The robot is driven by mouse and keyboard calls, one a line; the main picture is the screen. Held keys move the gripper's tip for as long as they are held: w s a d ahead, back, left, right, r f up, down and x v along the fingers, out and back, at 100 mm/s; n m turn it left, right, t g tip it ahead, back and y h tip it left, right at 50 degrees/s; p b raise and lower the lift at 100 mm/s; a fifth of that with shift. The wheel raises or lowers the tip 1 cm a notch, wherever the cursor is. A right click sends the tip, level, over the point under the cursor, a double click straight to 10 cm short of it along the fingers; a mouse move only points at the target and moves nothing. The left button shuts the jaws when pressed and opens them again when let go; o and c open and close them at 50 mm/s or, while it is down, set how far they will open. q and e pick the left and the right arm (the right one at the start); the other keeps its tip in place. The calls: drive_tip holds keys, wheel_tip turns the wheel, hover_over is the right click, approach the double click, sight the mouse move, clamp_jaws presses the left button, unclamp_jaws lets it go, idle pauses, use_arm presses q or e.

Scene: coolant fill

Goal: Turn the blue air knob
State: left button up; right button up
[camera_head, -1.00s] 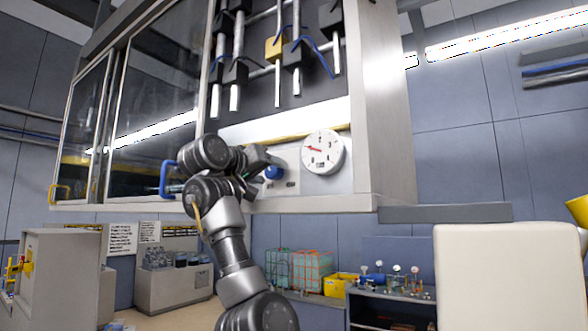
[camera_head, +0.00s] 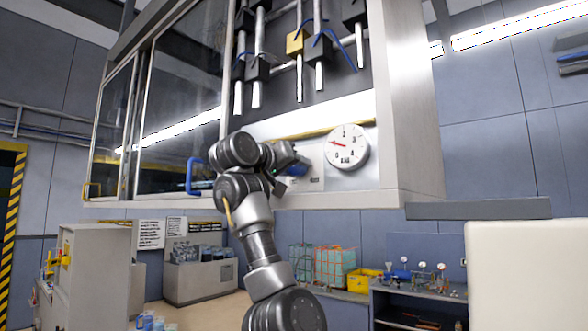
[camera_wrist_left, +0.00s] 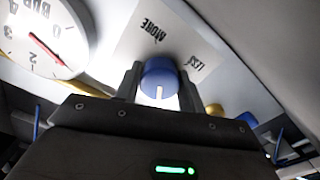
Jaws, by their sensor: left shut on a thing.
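The blue air knob (camera_wrist_left: 160,78) sits on a pale panel marked MORE and LESS, with a white line on its face. My left gripper (camera_wrist_left: 160,88) is shut on the knob, one finger on each side of it. In the head view my left gripper (camera_head: 294,165) reaches the panel just left of the dial, and it mostly hides the knob there. The round white gauge (camera_head: 347,147) with a red needle is right beside it and also shows at the upper left of the wrist view (camera_wrist_left: 42,38). My right gripper is not in view.
A blue handle (camera_head: 195,176) is on the cabinet's glass door, left of my arm. A yellow knob (camera_wrist_left: 214,110) is near the gripper in the wrist view. A low shelf with small gauges (camera_head: 415,290) and a yellow bin (camera_head: 362,281) stand below right.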

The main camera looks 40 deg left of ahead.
use_arm(q)
drive_tip(key=m+b, duration=0.4)
drive_tip(key=shift+f, duration=0.3)
drive_tip(key=shift+m+b, duration=0.85)
drive_tip(key=shift+m, duration=0.15)
drive_tip(key=m+b, duration=0.1)
drive_tip(key=m, duration=0.2)
drive_tip(key=shift+r+m+b, duration=0.15)
drive_tip(key=shift+m+b, duration=0.15)
drive_tip(key=shift+b, duration=0.1)
drive_tip(key=shift+r+m+b, duration=0.1)
drive_tip(key=shift+m+b, duration=0.4)
drive_tip(key=shift+m, duration=1.4)
drive_tip(key=o, duration=1)
drive_tip(key=shift+w, duration=0.2)
drive_tip(key=shift+c, duration=0.2)
